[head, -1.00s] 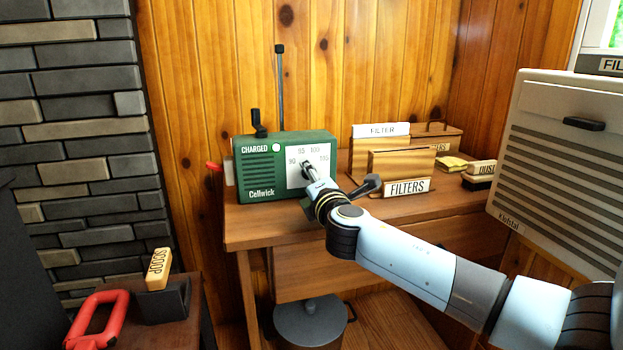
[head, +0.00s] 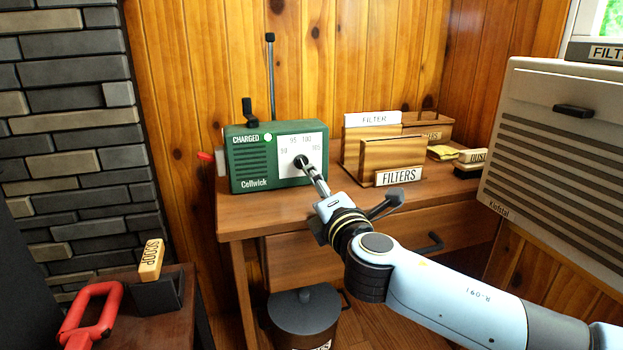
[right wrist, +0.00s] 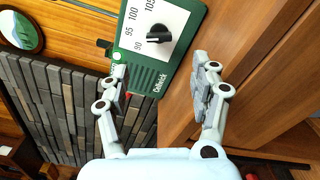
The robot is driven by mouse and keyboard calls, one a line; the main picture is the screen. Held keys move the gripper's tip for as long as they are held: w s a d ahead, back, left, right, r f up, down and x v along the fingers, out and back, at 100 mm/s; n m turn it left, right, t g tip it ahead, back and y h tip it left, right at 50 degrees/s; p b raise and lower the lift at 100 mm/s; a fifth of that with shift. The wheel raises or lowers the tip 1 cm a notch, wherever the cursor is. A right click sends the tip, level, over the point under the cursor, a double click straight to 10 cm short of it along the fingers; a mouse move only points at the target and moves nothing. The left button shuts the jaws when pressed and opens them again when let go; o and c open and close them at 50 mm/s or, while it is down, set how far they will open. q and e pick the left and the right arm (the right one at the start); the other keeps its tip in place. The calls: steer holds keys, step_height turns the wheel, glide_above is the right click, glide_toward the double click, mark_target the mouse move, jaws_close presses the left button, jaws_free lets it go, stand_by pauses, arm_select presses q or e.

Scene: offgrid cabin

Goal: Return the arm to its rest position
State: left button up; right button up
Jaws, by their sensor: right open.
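My right arm comes in from the lower right in the head view. Its gripper (head: 318,188) is in front of the green radio (head: 255,180), near the dial. In the right wrist view the two fingers of the gripper (right wrist: 160,92) are spread apart with nothing between them. The radio's black knob (right wrist: 158,34) lies beyond the fingertips, apart from them. The green radio (right wrist: 185,58) stands on the wooden desk (head: 350,205) and is marked CHARGED and Cellwick. My left gripper does not show.
A filter box (head: 390,158) and a brush (head: 472,158) stand on the desk. A beige louvred unit (head: 555,165) is at the right. A lidded pot (head: 303,312) stands below the desk.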

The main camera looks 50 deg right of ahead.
steer(key=shift+s+a, duration=0.3)
steer(key=shift+s, duration=0.25)
